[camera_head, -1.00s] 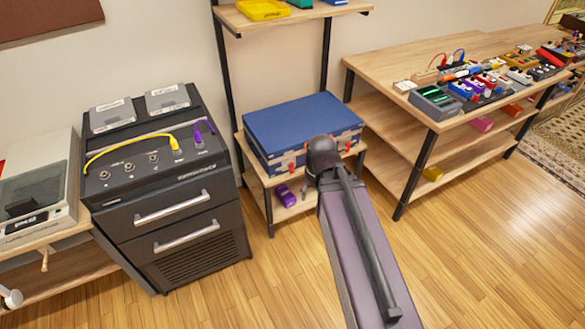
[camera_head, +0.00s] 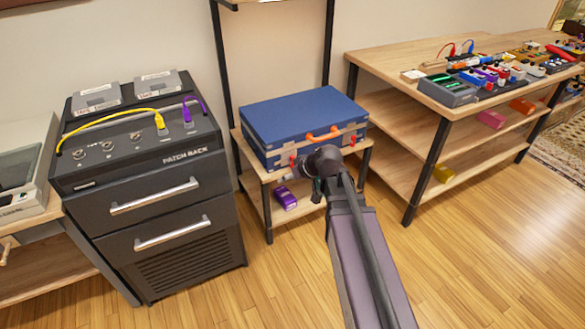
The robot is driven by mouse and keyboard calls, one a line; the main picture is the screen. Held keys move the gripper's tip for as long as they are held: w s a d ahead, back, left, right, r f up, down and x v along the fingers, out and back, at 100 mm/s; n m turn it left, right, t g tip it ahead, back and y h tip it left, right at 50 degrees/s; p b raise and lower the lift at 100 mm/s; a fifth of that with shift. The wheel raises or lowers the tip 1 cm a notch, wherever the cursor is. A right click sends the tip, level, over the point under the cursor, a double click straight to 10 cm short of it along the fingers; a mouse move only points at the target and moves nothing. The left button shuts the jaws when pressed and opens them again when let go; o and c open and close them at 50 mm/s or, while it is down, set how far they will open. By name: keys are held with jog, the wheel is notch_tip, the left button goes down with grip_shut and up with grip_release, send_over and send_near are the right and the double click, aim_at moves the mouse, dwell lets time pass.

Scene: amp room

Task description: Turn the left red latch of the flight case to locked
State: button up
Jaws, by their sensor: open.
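The blue flight case (camera_head: 298,112) lies closed on a low wooden shelf. Its front carries an orange handle (camera_head: 322,135) in the middle. The left red latch (camera_head: 292,161) shows low on the front, just left of my wrist; it is too small to read its setting. A second red latch (camera_head: 352,140) is at the right. My gripper (camera_head: 306,172) is in front of the case, close to the left latch and slightly right of it. It is open, mostly hidden by my dark wrist; I cannot tell whether it touches the case.
A purple box (camera_head: 285,197) sits on the shelf's lower board (camera_head: 300,208). A black patch rack (camera_head: 150,190) stands to the left. A wooden table (camera_head: 390,68) with pedals is at the right. Wood floor in front is open.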

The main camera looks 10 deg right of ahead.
jog(key=w+f+t+y+b, duration=0.1)
jog(key=w+f+t+b, duration=0.2)
jog(key=w+f+b, duration=0.4)
jog(key=m+t+h+b, duration=0.15)
jog(key=t+b, duration=0.65)
jog(key=b, duration=1.5)
send_near(292, 156)
jog(key=s, duration=0.4)
jog(key=shift+d+f, duration=0.3)
jog(key=shift+d, duration=0.15)
jog(key=x, duration=1.3)
jog(key=shift+w+r, duration=0.15)
jog(key=shift+w, duration=0.3)
grip_shut()
